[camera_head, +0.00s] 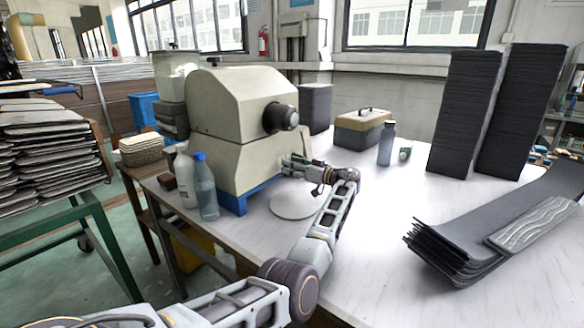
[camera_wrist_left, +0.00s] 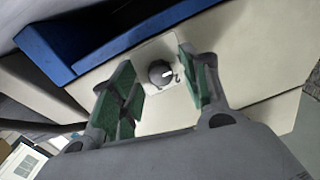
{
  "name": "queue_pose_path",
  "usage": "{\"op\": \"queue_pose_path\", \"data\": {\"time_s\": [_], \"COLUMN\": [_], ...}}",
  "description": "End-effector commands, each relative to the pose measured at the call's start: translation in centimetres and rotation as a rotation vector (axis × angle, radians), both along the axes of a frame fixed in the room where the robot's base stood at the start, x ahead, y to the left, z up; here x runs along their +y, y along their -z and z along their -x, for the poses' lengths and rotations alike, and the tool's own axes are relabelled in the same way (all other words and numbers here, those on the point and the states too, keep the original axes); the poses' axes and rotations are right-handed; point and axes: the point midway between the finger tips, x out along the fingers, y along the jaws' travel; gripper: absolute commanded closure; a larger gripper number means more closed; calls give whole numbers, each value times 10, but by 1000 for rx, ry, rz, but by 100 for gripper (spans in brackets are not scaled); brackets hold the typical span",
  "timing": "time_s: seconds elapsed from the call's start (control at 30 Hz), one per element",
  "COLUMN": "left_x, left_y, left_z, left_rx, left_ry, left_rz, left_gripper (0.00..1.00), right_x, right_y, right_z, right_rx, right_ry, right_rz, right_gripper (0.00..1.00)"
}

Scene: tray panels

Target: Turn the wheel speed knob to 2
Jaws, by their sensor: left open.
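The wheel speed knob (camera_wrist_left: 159,72) is a small dark round knob on a pale plate of the beige machine (camera_head: 235,150). A white mark on it faces right, towards a printed 2 (camera_wrist_left: 177,79); I cannot tell whether it lines up exactly. My left gripper (camera_wrist_left: 164,84) is open, with one green-padded finger on each side of the knob and visible gaps between. In the head view my left gripper (camera_head: 290,163) is at the machine's lower front, and the knob cannot be made out there. My right gripper is out of view.
A white round disc (camera_head: 295,206) lies below my left wrist. Two bottles (camera_head: 205,188) stand left of the machine's blue base (camera_head: 236,204). A toolbox (camera_head: 361,131) and a grey bottle (camera_head: 386,144) are behind. Dark curved panels (camera_head: 470,245) lie at right. The table's middle is clear.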

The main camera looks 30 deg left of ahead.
Motion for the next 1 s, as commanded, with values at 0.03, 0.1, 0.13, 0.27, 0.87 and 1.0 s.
{"op": "queue_pose_path", "data": {"time_s": [0.03, 0.1, 0.13, 0.27, 0.87, 1.0], "left_x": [2, 3, 3, 3, 3, 3], "left_y": [0, 0, 0, 0, 0, 0], "left_z": [0, 0, 0, 0, 0, 0], "left_rx": [0, 0, 0, 0, 3, 18], "left_ry": [-1, -1, -1, -1, -1, -1], "left_rz": [0, 0, 0, 0, 0, -2], "left_gripper": [54, 54, 54, 54, 100, 100], "right_x": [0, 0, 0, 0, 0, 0], "right_y": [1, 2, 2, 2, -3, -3], "right_z": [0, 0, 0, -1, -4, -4], "right_rx": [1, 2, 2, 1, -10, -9], "right_ry": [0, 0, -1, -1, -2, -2], "right_rz": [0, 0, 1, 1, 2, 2], "right_gripper": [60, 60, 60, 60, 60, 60]}}
